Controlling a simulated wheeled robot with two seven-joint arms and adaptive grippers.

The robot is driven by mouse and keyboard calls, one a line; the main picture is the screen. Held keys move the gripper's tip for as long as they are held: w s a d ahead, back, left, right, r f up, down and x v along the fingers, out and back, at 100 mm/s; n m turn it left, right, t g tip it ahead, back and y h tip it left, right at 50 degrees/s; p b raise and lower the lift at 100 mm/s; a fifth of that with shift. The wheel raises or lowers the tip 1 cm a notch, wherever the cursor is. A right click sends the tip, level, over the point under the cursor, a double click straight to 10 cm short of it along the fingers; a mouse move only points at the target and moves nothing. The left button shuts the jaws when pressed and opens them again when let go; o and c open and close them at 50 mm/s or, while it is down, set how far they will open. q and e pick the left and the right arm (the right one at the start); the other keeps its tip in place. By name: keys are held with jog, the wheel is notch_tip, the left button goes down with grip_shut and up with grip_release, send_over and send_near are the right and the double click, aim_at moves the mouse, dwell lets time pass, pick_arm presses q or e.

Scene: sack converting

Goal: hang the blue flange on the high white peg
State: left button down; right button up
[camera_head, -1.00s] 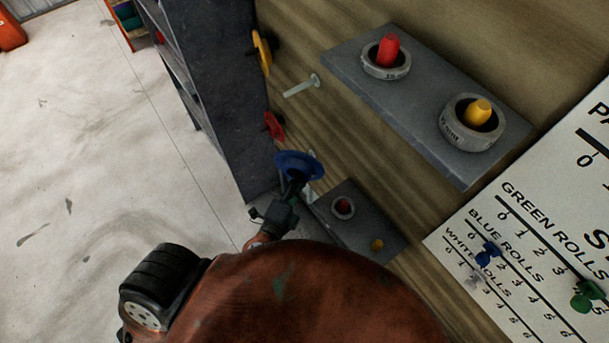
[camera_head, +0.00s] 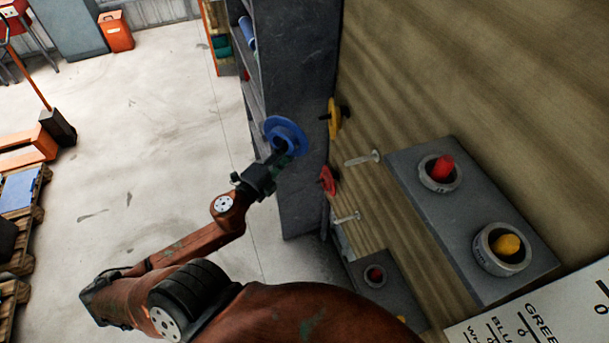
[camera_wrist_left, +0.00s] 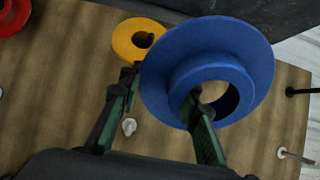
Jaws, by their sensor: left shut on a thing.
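The blue flange (camera_head: 286,136) is a round disc with a hollow hub. My left gripper (camera_head: 281,152) is shut on it and holds it in the air, left of the wall in the head view. In the left wrist view the flange (camera_wrist_left: 240,42) shows its hub between the green fingers of the gripper (camera_wrist_left: 160,92), one finger reaching into the hub's hole. The high white peg (camera_head: 360,159) sticks out of the wall, bare, to the right of the flange and apart from it. My right gripper is not in view.
A lower white peg (camera_head: 347,218) is bare. A yellow flange (camera_head: 335,118) and a red flange (camera_head: 327,180) hang on the wall. A dark rack (camera_head: 300,75) stands behind the blue flange.

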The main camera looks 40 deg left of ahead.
pick_arm(q)
jog(key=shift+m+h, duration=0.4)
jog(key=r+p, duration=0.1)
jog(key=r, duration=0.2)
jog(key=a+r+p, duration=0.1)
jog(key=r, duration=0.3)
jog(key=w+a+r+p, duration=0.1)
jog(key=r, duration=0.3)
jog(key=shift+r, duration=0.2)
notch_tip(320, 180, up, 24)
jog(key=m+h+p, duration=0.3)
jog(key=h+p, duration=0.2)
jog(key=p, duration=0.3)
send_over(279, 121)
jog(key=w+d, duration=0.4)
jog(key=d, duration=0.3)
jog(key=d+r+m+g+h+p, duration=0.2)
jog(key=d+r+h+p, duration=0.1)
jog(key=d+r, duration=0.55)
jog(key=shift+f+b+x, duration=0.2)
jog(key=shift+b+x, duration=1.75)
jog(key=shift+b, duration=0.75)
jog(key=shift+f+b+x, duration=0.2)
jog(key=shift+b+x, duration=1.7)
jog(key=shift+b, duration=0.85)
jog(key=shift+f+b+x, duration=0.2)
jog(key=shift+b+x, duration=1.75)
jog(key=shift+b, duration=0.75)
